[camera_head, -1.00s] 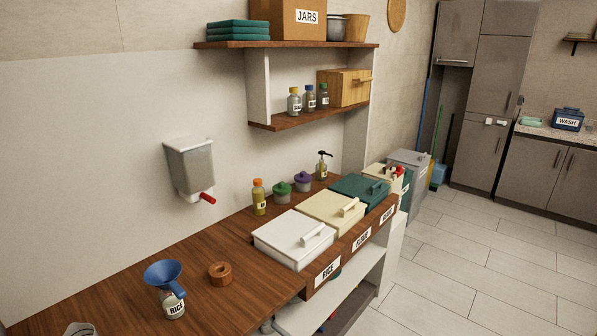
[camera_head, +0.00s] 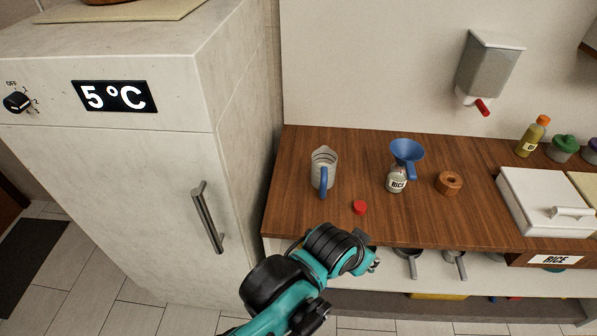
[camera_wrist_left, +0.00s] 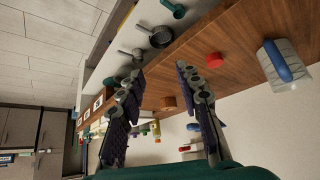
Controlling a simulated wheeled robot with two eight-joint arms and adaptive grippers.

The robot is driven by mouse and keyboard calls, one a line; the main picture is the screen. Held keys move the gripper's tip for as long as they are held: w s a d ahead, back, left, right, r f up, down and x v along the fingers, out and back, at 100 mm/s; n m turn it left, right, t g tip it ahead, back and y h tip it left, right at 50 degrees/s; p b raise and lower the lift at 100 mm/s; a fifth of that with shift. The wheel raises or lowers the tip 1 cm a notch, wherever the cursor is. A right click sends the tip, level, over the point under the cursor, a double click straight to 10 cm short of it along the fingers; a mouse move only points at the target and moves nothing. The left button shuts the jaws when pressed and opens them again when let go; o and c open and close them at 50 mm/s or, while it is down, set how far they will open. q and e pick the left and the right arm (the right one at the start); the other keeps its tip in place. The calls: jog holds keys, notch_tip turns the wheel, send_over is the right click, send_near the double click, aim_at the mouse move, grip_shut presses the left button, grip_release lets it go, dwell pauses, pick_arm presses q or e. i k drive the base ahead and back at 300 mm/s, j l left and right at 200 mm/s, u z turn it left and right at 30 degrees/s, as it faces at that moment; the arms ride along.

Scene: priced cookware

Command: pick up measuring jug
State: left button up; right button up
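The measuring jug (camera_head: 329,158) is a clear, marked jug with a blue handle. It stands upright on the wooden counter near the fridge, its handle towards the front. It also shows at the right of the left wrist view (camera_wrist_left: 290,66). My left gripper (camera_head: 371,252) is in front of the counter's front edge, to the right of the jug and apart from it. In the left wrist view my left gripper (camera_wrist_left: 162,73) has its fingers spread with nothing between them. My right gripper is not in view.
A red cap (camera_head: 360,208) lies on the counter (camera_head: 300,215) near its front edge. A rice jar (camera_head: 396,184) with a blue funnel (camera_head: 406,152) and a wooden ring (camera_head: 448,182) stand to the jug's right. The fridge (camera_head: 130,190) rises at the left. Pans (camera_head: 409,258) show below the counter.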

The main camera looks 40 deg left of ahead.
aim_at(323, 160)
jog(key=u, duration=1.35)
